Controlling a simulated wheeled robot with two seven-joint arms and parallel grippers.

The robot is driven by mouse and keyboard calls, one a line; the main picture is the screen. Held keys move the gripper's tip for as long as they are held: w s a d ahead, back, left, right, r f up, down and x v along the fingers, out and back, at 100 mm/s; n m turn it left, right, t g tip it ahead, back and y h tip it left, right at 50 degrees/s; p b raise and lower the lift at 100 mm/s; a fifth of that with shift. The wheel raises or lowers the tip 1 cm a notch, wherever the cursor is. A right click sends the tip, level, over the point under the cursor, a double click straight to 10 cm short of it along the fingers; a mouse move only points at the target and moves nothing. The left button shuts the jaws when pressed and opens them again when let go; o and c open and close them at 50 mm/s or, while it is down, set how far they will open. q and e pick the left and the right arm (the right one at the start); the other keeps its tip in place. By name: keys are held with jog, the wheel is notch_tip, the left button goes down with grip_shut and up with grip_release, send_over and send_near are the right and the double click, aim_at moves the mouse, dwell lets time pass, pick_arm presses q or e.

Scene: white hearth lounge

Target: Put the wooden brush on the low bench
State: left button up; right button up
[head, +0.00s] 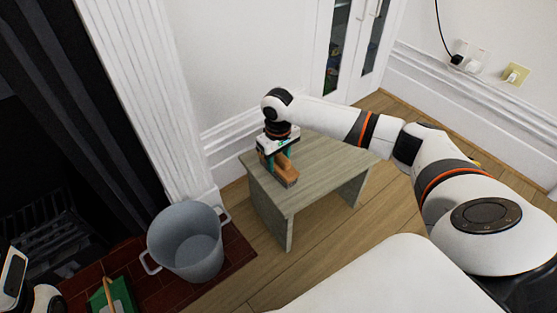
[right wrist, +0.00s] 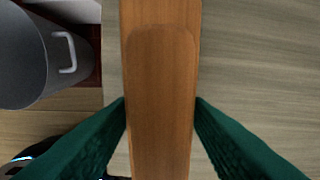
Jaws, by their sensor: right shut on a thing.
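The wooden brush (head: 285,172) is an orange-brown block held in my right gripper (head: 272,157). It is over the left part of the low bench (head: 325,160), a grey-green wooden bench with panel legs. I cannot tell whether the brush touches the bench top. In the right wrist view the brush (right wrist: 161,90) runs lengthwise between the two green fingertips, which press on both its sides. The bench top (right wrist: 260,70) lies below it. The brush's underside is hidden. My left gripper is not in view; only white and black parts of my left arm show at lower left.
A grey bucket (head: 188,245) with handles stands on the red brick hearth (head: 237,248), left of the bench. A green object (head: 120,293) with a tan handle is in front of it. A white wall and glazed cabinet (head: 350,45) stand behind. The bench's right part is bare.

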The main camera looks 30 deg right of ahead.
jog(key=o, duration=1.1)
jog(key=shift+f, duration=0.1)
